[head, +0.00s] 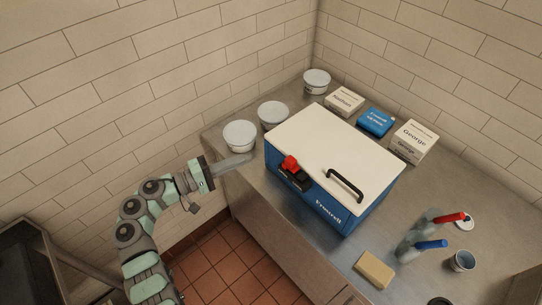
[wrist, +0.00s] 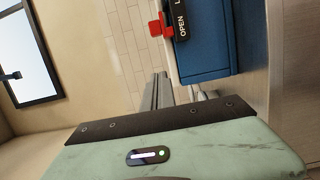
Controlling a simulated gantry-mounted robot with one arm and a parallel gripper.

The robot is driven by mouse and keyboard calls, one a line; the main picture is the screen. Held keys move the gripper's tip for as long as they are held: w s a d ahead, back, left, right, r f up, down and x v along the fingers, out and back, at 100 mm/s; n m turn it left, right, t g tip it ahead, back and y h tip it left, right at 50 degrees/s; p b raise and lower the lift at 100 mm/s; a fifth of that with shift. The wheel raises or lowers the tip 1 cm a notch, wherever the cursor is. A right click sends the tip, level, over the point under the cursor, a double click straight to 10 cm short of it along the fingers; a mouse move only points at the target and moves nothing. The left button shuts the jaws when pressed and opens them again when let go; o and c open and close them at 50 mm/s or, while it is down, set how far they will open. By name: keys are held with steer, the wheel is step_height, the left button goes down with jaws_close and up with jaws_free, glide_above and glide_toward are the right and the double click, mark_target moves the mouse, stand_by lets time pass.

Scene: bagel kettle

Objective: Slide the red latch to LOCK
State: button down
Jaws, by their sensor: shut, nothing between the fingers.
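The red latch (head: 290,162) sits on a black plate (head: 295,178) on the front of a blue box with a white lid (head: 335,140). In the wrist view the red latch (wrist: 157,28) is beside the word OPEN on the black plate (wrist: 181,22); only the start of a second word, "L", shows at the frame edge. My gripper (head: 248,158) is shut and empty, left of the box and apart from the latch. Its fingers (wrist: 163,88) also show in the wrist view, below the latch.
A black handle (head: 345,185) is on the lid. White tubs (head: 240,134) stand behind my gripper. Small cartons (head: 413,140) stand behind the box. A tan block (head: 375,269), red- and blue-handled tools (head: 430,244) and a cup (head: 462,261) are at right. The space before the box's front is open.

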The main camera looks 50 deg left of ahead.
mark_target(289, 165)
steer(key=w+d+p, duration=0.2)
steer(key=w+d, duration=0.5)
steer(key=w, duration=0.2)
steer(key=shift+w, duration=0.2)
stand_by(0.4)
steer(key=shift+s+d+p, duration=0.1)
steer(key=shift+d+p, duration=0.65)
steer(key=shift+d, duration=1.3)
